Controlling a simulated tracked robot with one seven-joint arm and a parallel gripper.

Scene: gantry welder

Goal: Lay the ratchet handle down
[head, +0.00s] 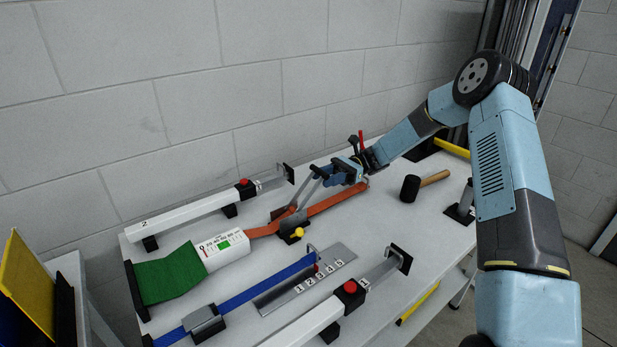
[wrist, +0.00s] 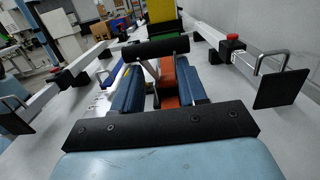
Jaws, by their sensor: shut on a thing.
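The ratchet (head: 290,222) sits on the orange strap (head: 325,204) on the white table, with a yellow knob at its side. Its grey ratchet handle (head: 309,190) stands tilted up from the ratchet, leaning toward my gripper. My gripper (head: 328,177) is shut on the upper end of the handle, above the orange strap. In the wrist view, a dark crossbar of the handle (wrist: 155,48) lies across the tips of my blue fingers, with the orange strap below. The exact contact is partly hidden by the fingers.
White rails with red buttons (head: 245,183) (head: 350,287) run behind and in front. A blue strap (head: 255,290), numbered plate (head: 305,278) and black mallet (head: 411,188) are nearby. The wall stands close behind.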

